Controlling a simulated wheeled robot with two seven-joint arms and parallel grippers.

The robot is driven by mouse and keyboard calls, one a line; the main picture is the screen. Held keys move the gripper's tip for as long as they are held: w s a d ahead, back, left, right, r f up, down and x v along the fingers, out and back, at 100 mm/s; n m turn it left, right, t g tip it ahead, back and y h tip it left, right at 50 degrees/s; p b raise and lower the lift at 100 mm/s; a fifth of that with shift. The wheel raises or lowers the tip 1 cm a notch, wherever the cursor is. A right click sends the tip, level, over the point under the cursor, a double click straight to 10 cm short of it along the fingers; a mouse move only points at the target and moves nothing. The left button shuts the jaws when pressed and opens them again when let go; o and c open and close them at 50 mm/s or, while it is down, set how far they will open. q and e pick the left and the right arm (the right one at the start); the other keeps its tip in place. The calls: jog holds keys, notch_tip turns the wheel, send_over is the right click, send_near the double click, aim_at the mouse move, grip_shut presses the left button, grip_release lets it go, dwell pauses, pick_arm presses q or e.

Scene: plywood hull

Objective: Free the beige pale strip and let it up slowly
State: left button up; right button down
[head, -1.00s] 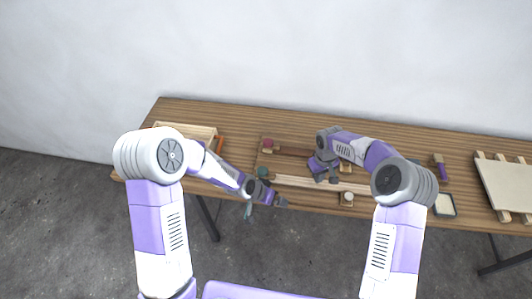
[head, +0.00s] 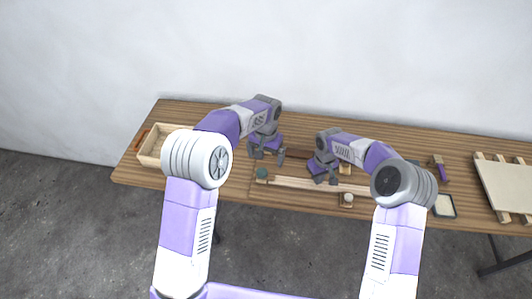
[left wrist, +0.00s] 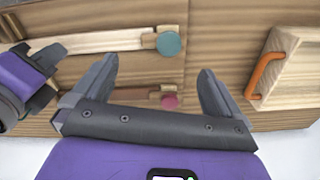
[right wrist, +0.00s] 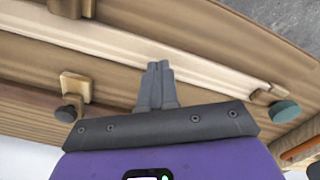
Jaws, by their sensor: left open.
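The beige pale strip (head: 292,182) runs lengthwise along the board on the table. One end lies by a wooden block with a teal knob (head: 262,173), also seen in the left wrist view (left wrist: 169,44). A pale knob (head: 348,198) stands by the strip's other part. My left gripper (head: 267,157) is open and empty above the board's left end. In the left wrist view a red knob (left wrist: 170,101) shows between its fingers, by a darker brown strip (left wrist: 130,95). My right gripper (right wrist: 157,66) is shut, fingertips over the beige strip; contact is unclear.
A wooden tray (head: 148,159) with an orange handle (left wrist: 264,75) stands at the left. A block (right wrist: 75,86) with a dark knob (right wrist: 67,113) sits behind the strip. At the right are a brush (head: 439,168), a small dish (head: 444,206) and a slatted panel (head: 505,187).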

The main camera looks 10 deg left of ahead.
aim_at(266, 173)
pick_arm(q)
notch_tip(266, 173, down, 11)
jog(key=shift+f, duration=0.1)
dwell(0.3)
jog(key=c, duration=1)
pick_arm(e)
jog(key=shift+f, duration=0.1)
jog(key=shift+f, duration=0.1)
jog(key=shift+f, duration=0.55)
